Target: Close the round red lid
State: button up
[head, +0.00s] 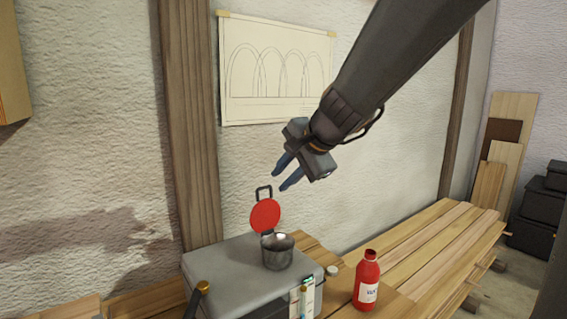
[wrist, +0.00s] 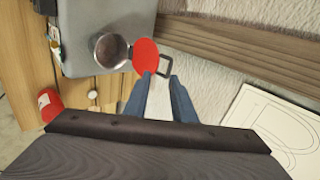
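The round red lid (head: 265,216) stands open and upright on the back side of a grey metal pot (head: 277,254), with a dark loop handle (head: 264,192) at its top. In the wrist view the red lid (wrist: 146,55) lies beside the round open pot (wrist: 110,49), with the handle (wrist: 160,65) pointing toward the wall. My gripper (head: 279,181) is in the air above and slightly right of the lid, its two blue fingers apart and empty. In the wrist view the fingertips (wrist: 159,78) appear close to the handle, but no contact is visible.
The pot is on a grey box (head: 215,265) against the wall. A red bottle (head: 367,281) stands to the right on the wooden bench (head: 410,255). A gold-capped dark object (head: 203,287) is at the box's front. A paper drawing (head: 275,70) hangs behind my arm.

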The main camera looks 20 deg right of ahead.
aim_at(264, 188)
jog(key=shift+m+t, duration=0.3)
jog(key=b+x, duration=0.2)
jog(key=x, duration=0.1)
jog(key=r+b+x, duration=0.1)
jog(key=x, duration=0.3)
jog(key=w+b+x, duration=0.1)
jog(key=b+x, duration=0.1)
jog(key=x, duration=0.2)
jog(key=shift+r+b, duration=0.2)
jog(key=shift+b, duration=0.15)
grip_shut()
jog(key=shift+s, duration=0.1)
